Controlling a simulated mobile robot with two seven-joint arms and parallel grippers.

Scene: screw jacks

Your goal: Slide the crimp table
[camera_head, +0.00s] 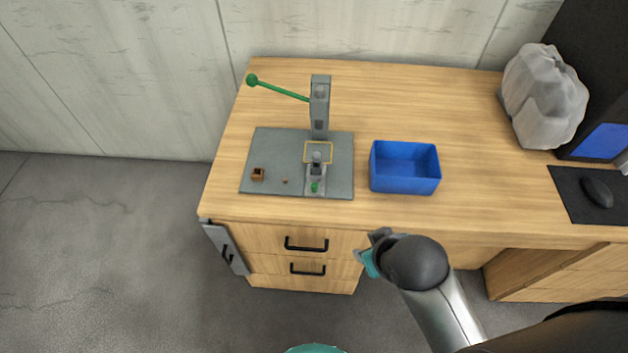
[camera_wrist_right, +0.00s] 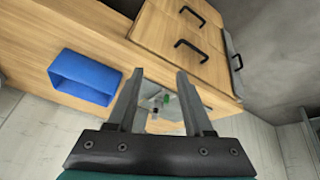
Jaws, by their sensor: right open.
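The crimp press (camera_head: 320,105) stands upright at the back of a grey base plate (camera_head: 270,150) on the wooden desk. A green lever with a ball end (camera_head: 252,80) reaches out to its left. The small sliding crimp table (camera_head: 316,172) lies in front of the column, with a green knob (camera_head: 315,187) at its front end. The green knob also shows in the right wrist view (camera_wrist_right: 166,98), between my fingers. My right gripper (camera_head: 370,252) is in front of the desk edge, apart from the press. Its two fingers (camera_wrist_right: 158,88) are spread and empty. My left gripper is not in view.
A blue bin (camera_head: 405,185) stands right of the plate. A brown block (camera_head: 257,174) and a tiny brown piece (camera_head: 285,181) lie on the plate. A grey bag-like object (camera_head: 545,95), a mouse (camera_head: 597,191) and a dark monitor are at the right. Drawers (camera_head: 300,258) are below the desk edge.

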